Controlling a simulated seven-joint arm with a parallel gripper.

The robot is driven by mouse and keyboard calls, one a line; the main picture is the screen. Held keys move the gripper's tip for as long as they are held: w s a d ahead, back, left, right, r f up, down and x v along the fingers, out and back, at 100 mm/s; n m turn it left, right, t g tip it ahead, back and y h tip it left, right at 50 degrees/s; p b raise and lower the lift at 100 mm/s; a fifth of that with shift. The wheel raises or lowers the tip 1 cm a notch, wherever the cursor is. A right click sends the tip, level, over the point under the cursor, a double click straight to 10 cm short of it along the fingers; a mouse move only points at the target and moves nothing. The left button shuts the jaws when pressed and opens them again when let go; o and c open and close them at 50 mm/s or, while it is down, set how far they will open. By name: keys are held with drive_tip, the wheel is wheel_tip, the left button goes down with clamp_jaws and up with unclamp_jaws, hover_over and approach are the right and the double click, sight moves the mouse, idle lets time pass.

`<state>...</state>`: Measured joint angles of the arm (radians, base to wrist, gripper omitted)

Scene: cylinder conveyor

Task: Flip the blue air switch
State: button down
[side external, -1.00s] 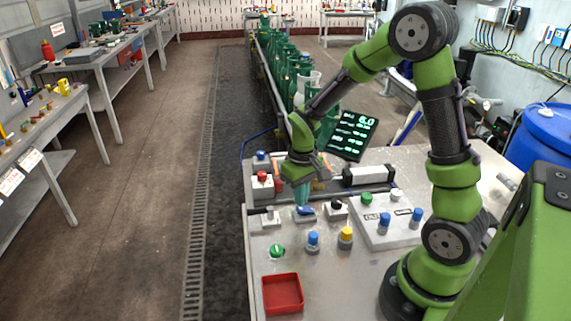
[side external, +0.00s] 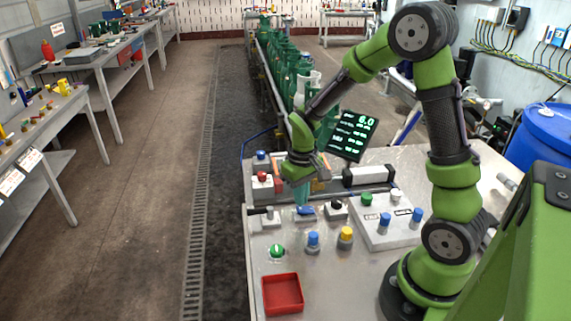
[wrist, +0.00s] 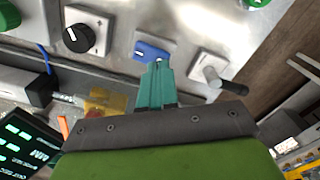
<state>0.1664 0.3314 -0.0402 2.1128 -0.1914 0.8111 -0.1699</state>
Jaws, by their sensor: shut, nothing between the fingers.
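The blue air switch (side external: 306,211) is a small blue rocker on a light base on the metal control panel. It also shows in the wrist view (wrist: 151,49), just beyond my fingertips. My gripper (side external: 302,203) points down at the switch, at its left part in the side view. In the wrist view my teal fingers (wrist: 159,68) are together and empty, with their tips at the edge of the blue rocker. I cannot tell whether they touch it. The fingers hide part of the switch's base.
A black knob (wrist: 78,38) and a grey lever (wrist: 212,76) flank the switch. A green knob (side external: 276,251), blue button (side external: 313,239) and yellow button (side external: 345,235) stand in front. A red tray (side external: 283,294) sits near the panel's front. A display (side external: 354,135) stands behind.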

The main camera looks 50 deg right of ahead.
drive_tip(key=shift+f, duration=0.95)
idle(0.3)
drive_tip(key=shift+r, duration=3.55)
drive_tip(key=s+a+r+m+t+y, duration=0.1)
drive_tip(key=s+a+r+t+y, duration=0.1)
drive_tip(key=s+a+r+t, duration=0.5)
drive_tip(key=s+a+r, duration=0.3)
drive_tip(key=r, duration=0.4)
drive_tip(key=shift+s+a+r, duration=0.15)
drive_tip(key=shift+s, duration=0.15)
